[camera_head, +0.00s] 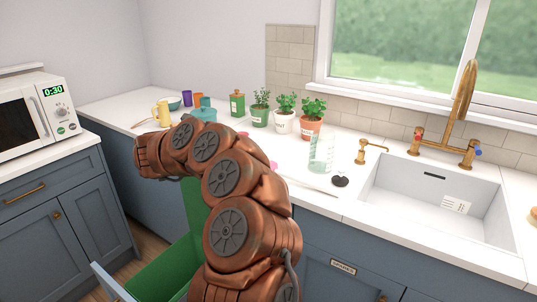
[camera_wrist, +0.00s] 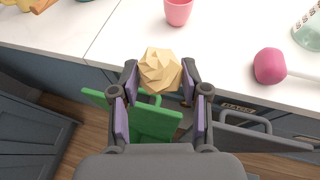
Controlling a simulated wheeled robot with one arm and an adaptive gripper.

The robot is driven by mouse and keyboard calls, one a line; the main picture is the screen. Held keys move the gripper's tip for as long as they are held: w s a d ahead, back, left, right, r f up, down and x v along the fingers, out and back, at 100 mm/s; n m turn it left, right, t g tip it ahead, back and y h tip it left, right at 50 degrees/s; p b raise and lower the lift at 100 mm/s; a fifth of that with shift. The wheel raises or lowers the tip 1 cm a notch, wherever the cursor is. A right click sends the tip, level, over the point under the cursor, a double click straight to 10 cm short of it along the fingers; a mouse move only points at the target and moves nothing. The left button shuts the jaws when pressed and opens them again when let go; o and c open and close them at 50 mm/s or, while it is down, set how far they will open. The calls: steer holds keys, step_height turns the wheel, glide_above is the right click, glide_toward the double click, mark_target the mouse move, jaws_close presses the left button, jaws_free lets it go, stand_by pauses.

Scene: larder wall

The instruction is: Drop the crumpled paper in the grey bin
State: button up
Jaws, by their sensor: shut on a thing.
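The crumpled paper (camera_wrist: 160,69) is a pale yellow ball in the wrist view, between the fingertips of my gripper (camera_wrist: 160,78), which is shut on it. It appears held above the area at the counter's front edge. Below and right of it is a dark grey part with a loop handle (camera_wrist: 262,138), which may belong to the grey bin; its opening is hidden. In the head view my arm covers the gripper and the paper, and I cannot make out the grey bin there.
A green bin (camera_head: 167,272) stands in an open pull-out, its green panel raised; green also shows in the wrist view (camera_wrist: 150,122). A pink cup (camera_wrist: 179,11) and a pink round-headed item (camera_wrist: 270,66) lie on the counter. Potted herbs (camera_head: 285,114) stand behind.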

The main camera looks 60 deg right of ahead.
steer(key=s+d+f+m+g, duration=0.1)
steer(key=s+d, duration=0.2)
steer(key=s+d+f+m+g, duration=0.1)
steer(key=s+d, duration=0.1)
steer(key=d, duration=0.2)
steer(key=s+d+f+m+g+h, duration=0.1)
steer(key=s+d+f+g, duration=0.1)
steer(key=s+d, duration=0.1)
steer(key=shift+s+d+f+b, duration=0.1)
steer(key=shift+s+d+b, duration=0.2)
steer(key=shift+b, duration=0.1)
steer(key=p, duration=0.5)
glide_above(270, 155)
steer(key=shift+s+a+f, duration=0.15)
steer(key=shift+a+f, duration=0.05)
steer(key=shift+f, duration=0.5)
steer(key=shift+d+f, duration=0.15)
steer(key=shift+f, duration=0.1)
step_height(270, 155, down, 3)
steer(key=shift+p, duration=0.55)
steer(key=shift+f, duration=0.1)
steer(key=shift+f+b, duration=0.15)
steer(key=shift+b, duration=0.2)
steer(key=o, duration=0.7)
steer(key=shift+o, duration=0.2)
